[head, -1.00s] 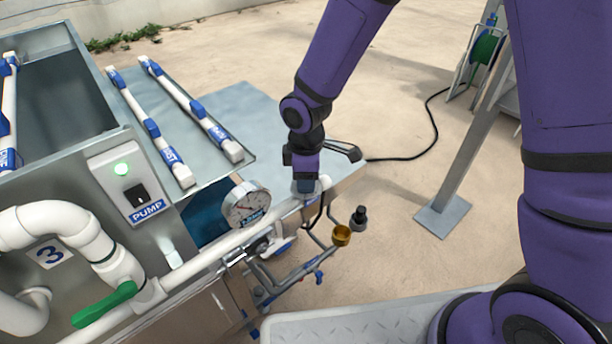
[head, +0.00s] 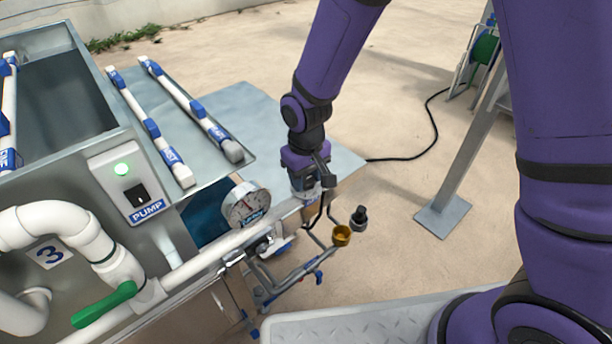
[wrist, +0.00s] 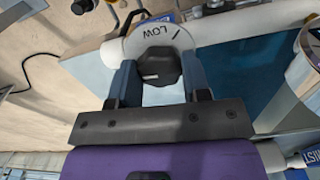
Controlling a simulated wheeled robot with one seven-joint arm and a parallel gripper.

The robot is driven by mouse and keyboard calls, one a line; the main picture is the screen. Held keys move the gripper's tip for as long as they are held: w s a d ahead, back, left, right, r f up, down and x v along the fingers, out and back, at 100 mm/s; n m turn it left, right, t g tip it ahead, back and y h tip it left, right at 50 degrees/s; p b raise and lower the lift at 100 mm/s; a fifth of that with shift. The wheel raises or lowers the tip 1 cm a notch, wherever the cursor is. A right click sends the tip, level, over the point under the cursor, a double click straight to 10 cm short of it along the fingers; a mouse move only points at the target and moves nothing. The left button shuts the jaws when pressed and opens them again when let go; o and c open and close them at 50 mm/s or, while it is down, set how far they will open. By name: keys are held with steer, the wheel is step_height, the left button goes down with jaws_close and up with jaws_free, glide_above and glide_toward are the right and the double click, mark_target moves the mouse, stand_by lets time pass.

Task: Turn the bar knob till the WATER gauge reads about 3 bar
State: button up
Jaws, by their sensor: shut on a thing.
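The bar knob (wrist: 160,66) is dark and sits in front of a pale round plate marked LOW (wrist: 148,36) in the wrist view. My gripper (wrist: 158,75) is shut on the knob, one blue-grey finger on each side. In the head view my gripper (head: 305,188) is at the right end of the white pipe, and the knob is hidden behind it. The WATER gauge (head: 246,206) is a round white dial left of my gripper. Its needle shows, but the figures are too small to read.
The PUMP box (head: 128,180) has a lit green lamp. A green-handled valve (head: 105,305) is on the pipe at lower left. Thin pipes, a brass cup (head: 341,235) and a black fitting (head: 359,217) are close to the right of my gripper.

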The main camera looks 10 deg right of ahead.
mark_target(306, 179)
steer(key=m, duration=0.5)
stand_by(0.5)
steer(key=o, duration=0.9)
step_height(306, 179, up, 11)
steer(key=shift+f, duration=0.1)
stand_by(0.5)
